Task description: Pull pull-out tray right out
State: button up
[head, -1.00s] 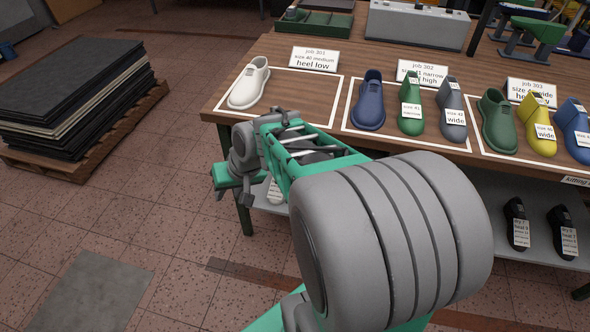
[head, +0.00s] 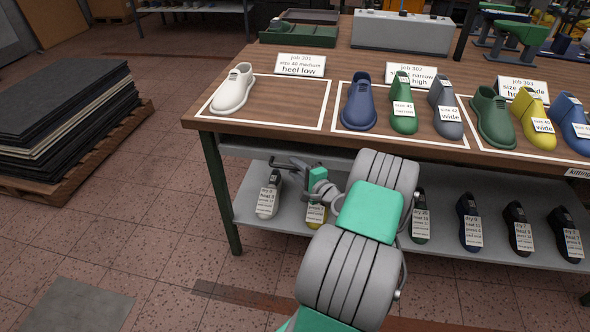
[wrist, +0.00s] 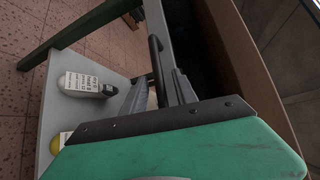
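The pull-out tray (head: 238,151) shows in the head view as a grey front edge close under the bench top, and looks pushed in. In the wrist view its grey front (wrist: 157,18) carries a dark bar handle (wrist: 156,68). My gripper (head: 285,165) is at the tray front, under the bench edge. In the wrist view the two grey fingers of my gripper (wrist: 158,88) stand apart, one on each side of the handle. A gap seems to show beside the bar, so the gripper looks open around it. The tray's inside is hidden.
The wooden bench (head: 290,130) carries shoe lasts in white-outlined areas with job cards. A lower grey shelf (head: 262,222) holds several tagged lasts beneath my gripper. A pallet of dark sheets (head: 62,115) stands at the left. The floor in front of the bench is clear.

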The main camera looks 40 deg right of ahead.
jog(key=shift+w, duration=0.25)
jog(key=shift+c, duration=0.4)
grip_shut()
dwell(0.9)
